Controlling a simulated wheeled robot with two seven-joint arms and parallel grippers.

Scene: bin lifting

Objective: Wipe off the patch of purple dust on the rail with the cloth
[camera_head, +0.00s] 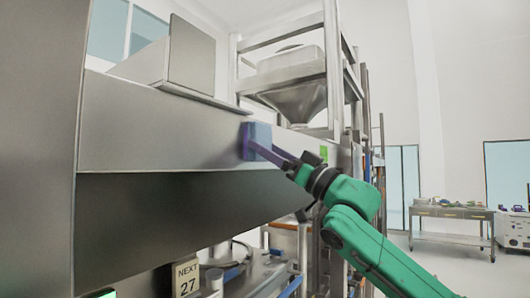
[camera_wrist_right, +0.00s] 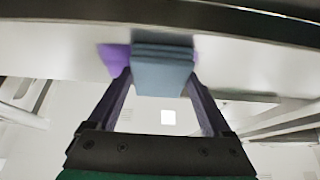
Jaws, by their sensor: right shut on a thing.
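The rail (camera_head: 180,130) is a long grey metal beam running across the head view. The cloth (camera_head: 259,136) is a folded blue-grey pad against the rail's face near its right end; it also shows in the right wrist view (camera_wrist_right: 162,72). The purple dust patch (camera_head: 245,142) shows as a strip at the cloth's left edge. My left gripper is not in view.
A metal hopper (camera_head: 294,88) in a frame stands behind the rail.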

